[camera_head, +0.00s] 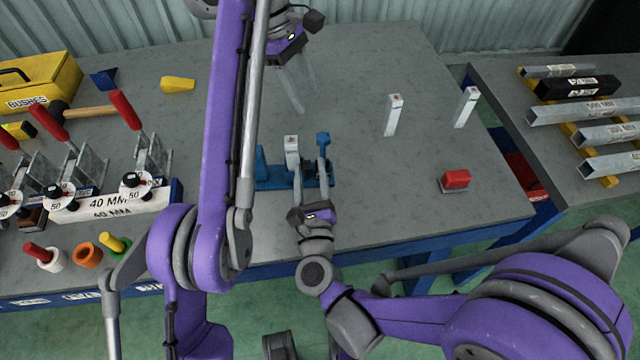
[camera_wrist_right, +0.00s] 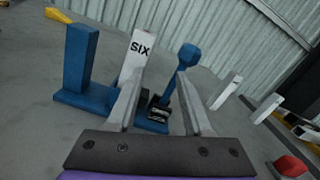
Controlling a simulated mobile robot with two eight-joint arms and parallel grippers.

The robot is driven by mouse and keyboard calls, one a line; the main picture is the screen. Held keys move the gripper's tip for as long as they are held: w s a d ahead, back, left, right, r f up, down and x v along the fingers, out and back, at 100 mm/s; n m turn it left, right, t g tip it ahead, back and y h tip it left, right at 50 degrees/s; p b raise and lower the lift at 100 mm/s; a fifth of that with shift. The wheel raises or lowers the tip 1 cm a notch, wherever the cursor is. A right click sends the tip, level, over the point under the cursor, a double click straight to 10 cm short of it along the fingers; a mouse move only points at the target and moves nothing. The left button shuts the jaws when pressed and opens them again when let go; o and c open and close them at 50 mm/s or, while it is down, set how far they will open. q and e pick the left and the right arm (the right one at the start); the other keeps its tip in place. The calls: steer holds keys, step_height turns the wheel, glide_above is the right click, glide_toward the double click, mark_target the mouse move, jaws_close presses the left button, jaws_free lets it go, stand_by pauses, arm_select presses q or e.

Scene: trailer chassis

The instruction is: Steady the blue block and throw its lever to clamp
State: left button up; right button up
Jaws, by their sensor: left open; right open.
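The blue block (camera_head: 270,184) stands on the grey table with an upright blue end post (camera_wrist_right: 80,58). A white post marked SIX (camera_wrist_right: 138,50) stands at the block between that end post and the lever. The blue lever (camera_head: 323,140) stands roughly upright at the block's right end; its knob (camera_wrist_right: 189,54) shows in the right wrist view. My right gripper (camera_head: 311,173) is open and empty, low at the block's near side; its fingers partly hide the block's right end. My left gripper (camera_head: 303,96) is open and empty, above the table behind the block.
Two white posts (camera_head: 393,115) (camera_head: 466,106) and a red block (camera_head: 455,179) stand to the right. Red-handled toggle clamps (camera_head: 150,150) and a yellow box (camera_head: 38,84) crowd the left. A yellow wedge (camera_head: 178,84) lies behind. The table's back middle is clear.

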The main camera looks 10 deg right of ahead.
mark_target(324, 148)
steer(key=f+m+h, duration=0.1)
steer(key=s+d+f+m+h, duration=0.1)
steer(key=m, duration=0.1)
steer(key=f+m+g+h, duration=0.1)
steer(key=m, duration=0.1)
steer(key=shift+s+d, duration=0.25)
steer(key=shift+d, duration=0.05)
steer(key=shift+w+d+f+m, duration=0.1)
steer(key=shift+d+m, duration=0.05)
steer(key=shift+m, duration=0.15)
steer(key=x, duration=1)
steer(key=shift+w+d, duration=0.15)
steer(key=shift+w, duration=0.05)
steer(key=shift+c, duration=0.3)
jaws_close()
